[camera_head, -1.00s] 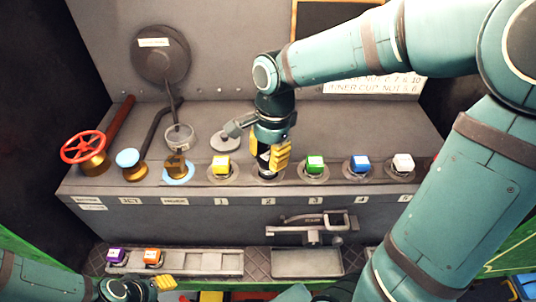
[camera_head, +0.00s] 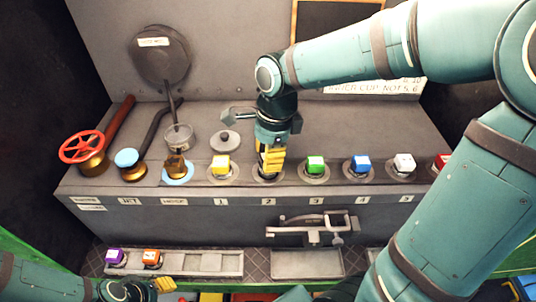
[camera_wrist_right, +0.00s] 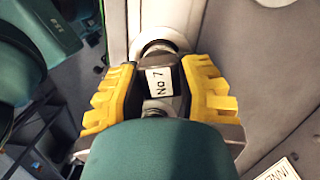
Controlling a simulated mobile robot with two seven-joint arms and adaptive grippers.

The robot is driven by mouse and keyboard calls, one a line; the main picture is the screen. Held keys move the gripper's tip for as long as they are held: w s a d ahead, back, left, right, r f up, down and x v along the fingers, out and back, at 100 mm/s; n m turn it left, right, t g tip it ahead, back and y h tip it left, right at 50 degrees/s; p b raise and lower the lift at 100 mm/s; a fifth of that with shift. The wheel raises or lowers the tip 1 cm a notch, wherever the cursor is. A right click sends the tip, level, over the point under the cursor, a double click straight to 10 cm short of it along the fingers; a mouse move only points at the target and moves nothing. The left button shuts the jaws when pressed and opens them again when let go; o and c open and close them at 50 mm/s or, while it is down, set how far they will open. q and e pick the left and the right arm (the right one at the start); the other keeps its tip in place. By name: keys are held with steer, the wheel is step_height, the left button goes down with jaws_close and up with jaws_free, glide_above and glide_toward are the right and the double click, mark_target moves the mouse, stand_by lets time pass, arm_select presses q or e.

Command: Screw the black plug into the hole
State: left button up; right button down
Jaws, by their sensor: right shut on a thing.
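My right gripper (camera_head: 270,165) points down at the position labelled 2 on the grey console, between the yellow-capped and green-capped plugs. In the right wrist view its yellow fingers (camera_wrist_right: 160,95) are shut on the black plug (camera_wrist_right: 160,60), which has a white label reading "No 7". The plug lies over or in a round metal ring (camera_head: 268,182), which is the hole's rim. How deep it sits is hidden. My left gripper (camera_head: 150,288) is low at the left edge, partly cut off, and its jaw opening is unclear.
A yellow plug (camera_head: 221,165) stands left of my right gripper; green (camera_head: 315,165), blue (camera_head: 360,165) and white (camera_head: 404,162) plugs stand right. Purple (camera_head: 115,257) and orange (camera_head: 152,257) plugs sit in the lower tray (camera_head: 215,263). A metal lid (camera_head: 225,140) lies behind.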

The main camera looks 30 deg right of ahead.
steer(key=shift+m, duration=0.6)
jaws_free()
steer(key=shift+r, duration=0.15)
steer(key=shift+r+p, duration=0.35)
steer(key=shift+r+p, duration=0.7)
steer(key=shift+r, duration=0.15)
stand_by(0.3)
steer(key=shift+r+p, duration=1)
steer(key=shift+r, duration=1.45)
